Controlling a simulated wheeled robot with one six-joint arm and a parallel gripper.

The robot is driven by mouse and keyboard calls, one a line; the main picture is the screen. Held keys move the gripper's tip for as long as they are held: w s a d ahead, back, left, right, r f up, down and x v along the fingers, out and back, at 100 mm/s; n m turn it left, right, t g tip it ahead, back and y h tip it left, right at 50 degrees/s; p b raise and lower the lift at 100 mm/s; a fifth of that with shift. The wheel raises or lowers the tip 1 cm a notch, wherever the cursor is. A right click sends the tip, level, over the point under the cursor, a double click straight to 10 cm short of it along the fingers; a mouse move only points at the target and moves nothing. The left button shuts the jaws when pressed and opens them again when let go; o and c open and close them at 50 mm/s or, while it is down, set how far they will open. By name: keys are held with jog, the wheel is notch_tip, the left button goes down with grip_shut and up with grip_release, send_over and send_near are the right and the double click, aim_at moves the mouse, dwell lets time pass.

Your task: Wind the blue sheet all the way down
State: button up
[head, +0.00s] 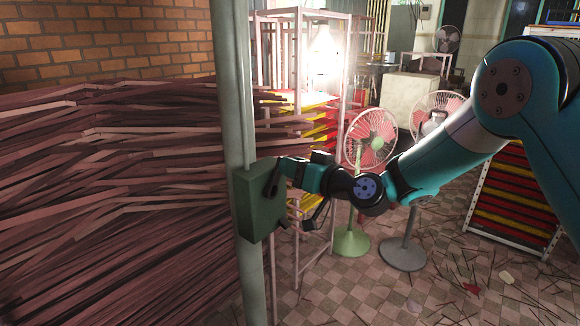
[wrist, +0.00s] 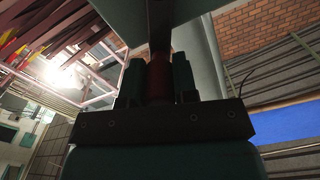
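A green winch box (head: 258,210) is fixed to a pale upright pole (head: 232,90) in the head view. A dark crank (head: 272,182) is on its side facing my arm. My gripper (head: 284,170) is at this crank. In the wrist view, a reddish-brown crank grip (wrist: 158,85) stands between the two fingers of my gripper (wrist: 158,92), with no clear gap on either side, so it looks shut on it. A blue sheet (wrist: 287,122) shows in part at the right edge of the wrist view; its lower edge cannot be made out.
A large heap of reddish-brown sticks (head: 110,200) fills the left, before a brick wall (head: 100,40). A white rack (head: 298,60) and two fans (head: 371,138) (head: 438,105) stand behind my arm. The tiled floor (head: 375,295) at front right is mostly open, with scattered sticks.

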jog(key=shift+a, duration=0.2)
grip_shut()
jog(key=shift+d, duration=0.1)
jog(key=shift+w+d+f, duration=0.1)
jog(key=shift+d+f, duration=0.05)
jog(key=shift+f, duration=0.05)
jog(key=shift+w+d+f+m, duration=0.1)
jog(key=shift+m, duration=0.2)
